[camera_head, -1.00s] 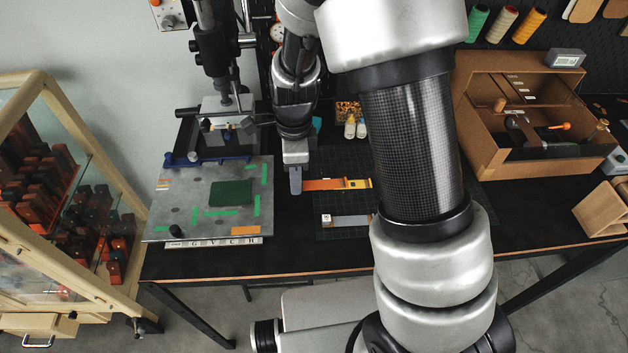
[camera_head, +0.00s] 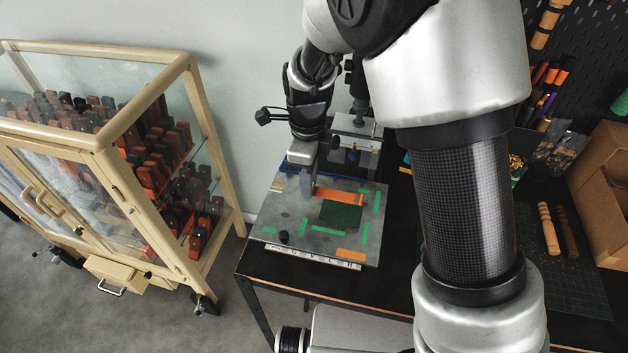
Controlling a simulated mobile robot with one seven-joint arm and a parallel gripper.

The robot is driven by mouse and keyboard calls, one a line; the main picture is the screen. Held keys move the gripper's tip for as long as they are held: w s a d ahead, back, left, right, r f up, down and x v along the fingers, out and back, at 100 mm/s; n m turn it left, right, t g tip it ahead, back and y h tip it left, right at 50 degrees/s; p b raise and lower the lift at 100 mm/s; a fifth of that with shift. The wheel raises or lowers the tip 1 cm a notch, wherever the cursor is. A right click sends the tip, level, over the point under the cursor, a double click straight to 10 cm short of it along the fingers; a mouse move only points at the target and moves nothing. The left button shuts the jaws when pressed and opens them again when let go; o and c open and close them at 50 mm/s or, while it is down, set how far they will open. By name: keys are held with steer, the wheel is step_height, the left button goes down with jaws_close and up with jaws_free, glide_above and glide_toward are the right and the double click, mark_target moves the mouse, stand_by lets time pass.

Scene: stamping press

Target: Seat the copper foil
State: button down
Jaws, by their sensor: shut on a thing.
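The copper foil (camera_head: 341,197) is an orange strip reaching right from my gripper (camera_head: 309,186), over the far part of the grey press plate (camera_head: 300,225). My gripper is shut on its left end. The foil's near edge is close to a dark green rectangle (camera_head: 341,215) on the plate. I cannot tell whether the foil touches the plate. Green tape strips mark the plate around the rectangle. The stamping press (camera_head: 357,125) stands behind, partly hidden by my arm.
A glass-sided cabinet (camera_head: 120,150) stands left. Two wooden-handled tools (camera_head: 557,230) lie on a dark mat at right. My arm hides the middle of the bench.

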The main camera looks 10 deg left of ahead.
stand_by(0.3)
steer(key=b, duration=0.3)
glide_above(310, 207)
steer(key=shift+f, duration=2.25)
steer(key=shift+f+p, duration=0.2)
steer(key=shift+p, duration=0.1)
steer(key=shift+f+b, duration=0.3)
steer(key=shift+f, duration=0.2)
steer(key=c, duration=1.4)
jaws_free()
steer(key=shift+c, duration=0.2)
